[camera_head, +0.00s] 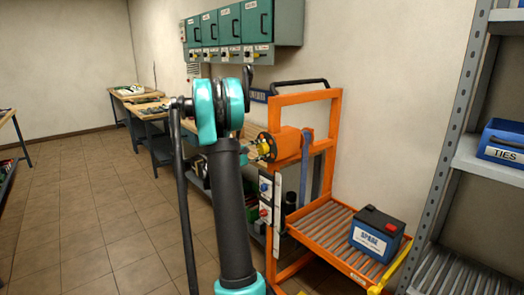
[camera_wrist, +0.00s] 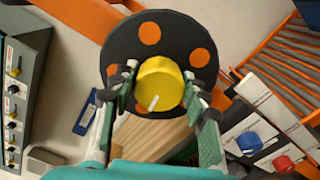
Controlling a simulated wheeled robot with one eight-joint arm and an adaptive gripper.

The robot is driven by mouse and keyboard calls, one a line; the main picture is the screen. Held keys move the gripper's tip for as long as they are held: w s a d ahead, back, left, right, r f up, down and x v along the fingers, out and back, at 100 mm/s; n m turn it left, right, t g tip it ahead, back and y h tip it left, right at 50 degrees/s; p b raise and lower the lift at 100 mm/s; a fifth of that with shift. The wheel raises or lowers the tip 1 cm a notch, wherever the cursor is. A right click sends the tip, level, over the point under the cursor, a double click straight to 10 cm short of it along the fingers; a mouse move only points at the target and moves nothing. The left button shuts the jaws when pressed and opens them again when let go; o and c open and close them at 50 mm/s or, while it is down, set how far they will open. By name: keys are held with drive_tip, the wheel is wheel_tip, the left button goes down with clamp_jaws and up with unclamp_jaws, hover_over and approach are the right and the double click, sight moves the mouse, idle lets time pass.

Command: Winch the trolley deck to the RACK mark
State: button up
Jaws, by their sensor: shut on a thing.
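The orange trolley (camera_head: 334,110) stands right of centre in the head view, its roller deck (camera_head: 318,222) low on the frame. A dark winch wheel with orange spots is on its upright; it fills the top middle of the wrist view (camera_wrist: 118,48). A yellow knob (camera_wrist: 158,80) with a white line sits on the wheel. My gripper (camera_wrist: 160,90) has a finger on each side of the knob and is shut on it. In the head view my gripper (camera_head: 254,151) is partly hidden by my arm. I cannot read a RACK mark.
A dark battery (camera_head: 377,234) labelled SPARE rests on the deck. A grey shelf with a blue TIES bin (camera_head: 502,144) stands at right. Green wall cabinets (camera_head: 240,25) and wooden benches are behind. A blue knob (camera_wrist: 249,142) and red knob (camera_wrist: 283,164) are near my gripper.

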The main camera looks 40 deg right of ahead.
drive_tip(key=o, duration=1.2)
drive_tip(key=shift+c, duration=0.2)
drive_tip(key=shift+a, duration=0.1)
drive_tip(key=s+a, duration=0.1)
drive_tip(key=a, duration=1.1)
